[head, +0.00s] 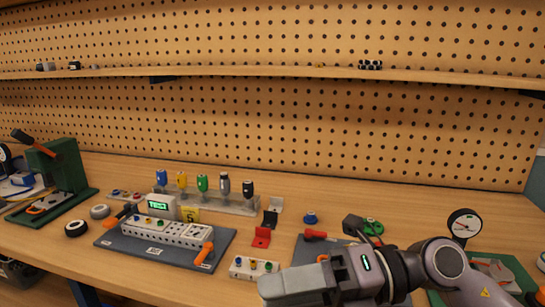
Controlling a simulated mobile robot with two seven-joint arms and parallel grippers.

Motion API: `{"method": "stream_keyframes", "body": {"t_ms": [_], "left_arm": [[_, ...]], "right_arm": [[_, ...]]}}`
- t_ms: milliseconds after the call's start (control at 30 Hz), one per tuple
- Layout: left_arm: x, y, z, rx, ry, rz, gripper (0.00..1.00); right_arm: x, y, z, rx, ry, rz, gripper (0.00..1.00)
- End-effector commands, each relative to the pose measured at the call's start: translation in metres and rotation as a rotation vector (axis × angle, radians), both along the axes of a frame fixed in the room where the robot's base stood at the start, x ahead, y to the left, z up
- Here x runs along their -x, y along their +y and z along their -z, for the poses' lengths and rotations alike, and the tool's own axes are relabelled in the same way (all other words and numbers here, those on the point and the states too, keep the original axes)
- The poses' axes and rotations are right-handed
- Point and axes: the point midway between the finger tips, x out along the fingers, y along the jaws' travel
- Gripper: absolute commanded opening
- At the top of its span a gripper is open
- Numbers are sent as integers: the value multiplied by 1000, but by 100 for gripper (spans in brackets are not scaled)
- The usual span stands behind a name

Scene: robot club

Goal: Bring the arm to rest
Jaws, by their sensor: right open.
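My right arm (445,262) comes in from the lower right over the front of the workbench (140,273). My right gripper (275,287) points left near the front edge of the bench. It is seen from the side, its fingers overlap in the picture, and nothing shows held in it. It is open. A small white block with coloured knobs (252,268) lies just behind and left of the fingertips. The gripper and wrist hide part of the bench and the front of a grey mat (305,253). My left gripper is not in view.
A grey mat (222,238) bears a white socket strip (165,230) and a tester (160,206). A rack of coloured-handled tools (215,202) stands behind. A green press (68,168) is at left, a dial gauge (464,224) at right. The back of the bench is mostly clear.

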Motion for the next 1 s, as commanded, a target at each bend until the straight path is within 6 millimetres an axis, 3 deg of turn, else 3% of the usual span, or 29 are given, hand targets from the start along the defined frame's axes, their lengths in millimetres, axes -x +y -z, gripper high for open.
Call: {"method": "stream_keyframes", "body": {"t_ms": [100, 233, 333, 467, 567, 767, 867, 1000], "left_arm": [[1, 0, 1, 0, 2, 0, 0], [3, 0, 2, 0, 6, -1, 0], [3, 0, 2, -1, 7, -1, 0], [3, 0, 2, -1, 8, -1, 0], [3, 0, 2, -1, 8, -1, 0], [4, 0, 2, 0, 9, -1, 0], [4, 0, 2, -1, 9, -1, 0], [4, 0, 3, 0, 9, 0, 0]], "right_arm": [[-2, 5, -29, -258, 108, 91, 49], [-16, -7, -54, -511, 245, 232, 49], [-33, -26, -62, -683, 367, 366, 49], [-58, -60, -55, -869, 545, 568, 49], [-74, -89, -36, -980, 694, 743, 49], [-87, -147, 36, -1105, 1016, 1123, 49], [-78, -172, 84, -1114, 1189, 1325, 49], [-46, -198, 154, -1061, 1439, 1608, 49]]}}
